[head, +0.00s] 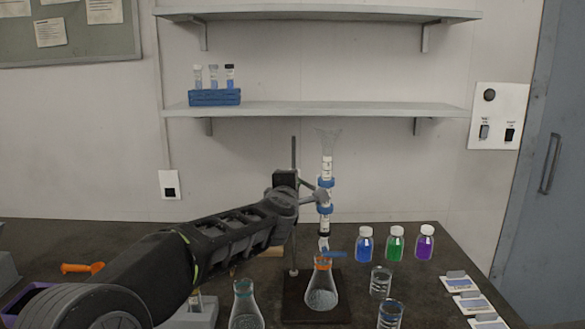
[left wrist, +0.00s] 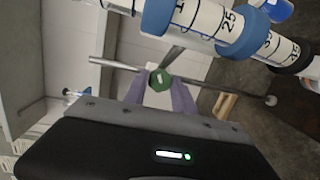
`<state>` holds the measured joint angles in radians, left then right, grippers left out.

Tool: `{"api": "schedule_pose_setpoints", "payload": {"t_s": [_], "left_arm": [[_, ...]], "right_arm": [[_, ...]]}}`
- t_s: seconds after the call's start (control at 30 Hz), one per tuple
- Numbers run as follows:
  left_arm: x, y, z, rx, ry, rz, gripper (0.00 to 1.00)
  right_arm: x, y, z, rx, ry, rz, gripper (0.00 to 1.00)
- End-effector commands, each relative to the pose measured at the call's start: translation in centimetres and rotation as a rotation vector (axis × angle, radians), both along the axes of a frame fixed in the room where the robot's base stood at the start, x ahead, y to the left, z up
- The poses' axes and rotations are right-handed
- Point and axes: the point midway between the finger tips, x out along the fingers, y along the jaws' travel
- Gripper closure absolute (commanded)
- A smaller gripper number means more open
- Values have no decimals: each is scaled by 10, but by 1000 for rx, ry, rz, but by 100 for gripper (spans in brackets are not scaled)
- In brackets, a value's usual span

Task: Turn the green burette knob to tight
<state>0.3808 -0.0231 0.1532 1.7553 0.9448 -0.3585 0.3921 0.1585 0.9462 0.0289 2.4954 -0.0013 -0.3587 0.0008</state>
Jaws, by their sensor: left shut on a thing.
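The green burette knob (left wrist: 160,80) shows in the left wrist view, between the two purple fingers of my left gripper (left wrist: 158,92). That gripper is shut on the knob. A small light mark shows on the knob's face. In the head view, my left gripper (head: 300,190) is at the stand beside the upright burette (head: 326,198), and the knob is hidden there. The graduated burette tube also crosses the top of the left wrist view (left wrist: 205,18), with blue clamp rings around it. My right gripper is in neither view.
An orange-rimmed flask (head: 321,290) stands under the burette, by a blue stopcock (head: 333,254). The metal stand rod (head: 293,155) is close to my gripper. Blue (head: 364,245), green (head: 396,244) and purple (head: 425,243) bottles stand right, with glass beakers (head: 381,281) in front.

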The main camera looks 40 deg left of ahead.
Motion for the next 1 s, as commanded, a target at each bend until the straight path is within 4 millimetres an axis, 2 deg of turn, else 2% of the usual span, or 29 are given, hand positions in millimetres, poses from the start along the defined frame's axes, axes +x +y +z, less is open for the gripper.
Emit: {"api": "schedule_pose_setpoints", "payload": {"t_s": [0.03,0.4,0.7,1.0], "left_arm": [[0,-1,10,35,29,-2,100],[1,-1,8,287,219,-1,100],[1,-2,5,396,299,-1,100],[1,-1,3,417,314,1,100]], "right_arm": [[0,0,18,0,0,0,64],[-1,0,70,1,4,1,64],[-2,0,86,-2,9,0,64],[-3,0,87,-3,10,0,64]]}}
